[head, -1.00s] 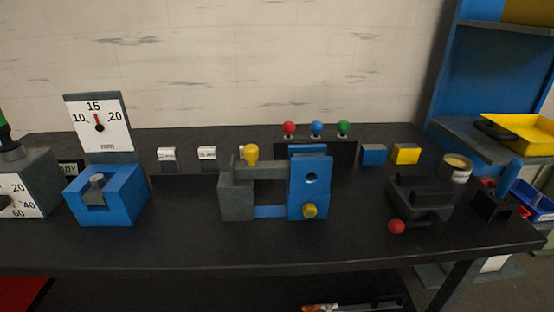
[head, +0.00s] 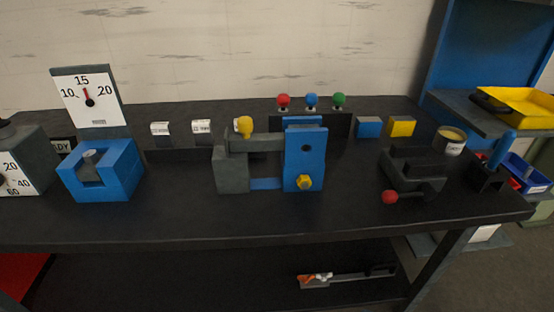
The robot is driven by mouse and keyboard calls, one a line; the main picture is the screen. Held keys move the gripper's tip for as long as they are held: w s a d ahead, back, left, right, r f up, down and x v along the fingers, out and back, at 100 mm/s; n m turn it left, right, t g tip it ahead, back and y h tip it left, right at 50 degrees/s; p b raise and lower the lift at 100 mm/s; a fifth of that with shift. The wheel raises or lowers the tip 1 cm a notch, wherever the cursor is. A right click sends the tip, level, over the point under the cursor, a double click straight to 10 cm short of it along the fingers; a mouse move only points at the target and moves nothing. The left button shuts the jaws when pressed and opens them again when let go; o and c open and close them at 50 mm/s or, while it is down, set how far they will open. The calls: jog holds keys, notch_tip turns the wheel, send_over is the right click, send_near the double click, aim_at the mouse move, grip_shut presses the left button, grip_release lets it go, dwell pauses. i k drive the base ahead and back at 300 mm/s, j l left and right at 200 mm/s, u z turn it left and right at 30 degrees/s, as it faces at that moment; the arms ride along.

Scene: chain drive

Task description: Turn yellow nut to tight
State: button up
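The yellow nut (head: 304,182) sits low on the front face of the blue upright plate (head: 306,158), at the right end of a grey and blue fixture (head: 232,170) in the middle of the bench. A round dark hole shows in the plate above the nut. A yellow knob (head: 244,126) stands on top of the fixture's grey left part. From here I cannot tell how tight the nut is. My gripper is not in view.
The black bench (head: 200,222) has clear room along its front. A blue block with a dial (head: 88,98) stands left. A dark vise with a red-ended handle (head: 390,196) stands right. A tool (head: 318,280) lies on the shelf below.

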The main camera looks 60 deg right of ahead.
aim_at(304, 182)
jog(key=i+l+z, duration=0.1)
jog(key=l+z, duration=0.15)
jog(key=l, duration=1.2)
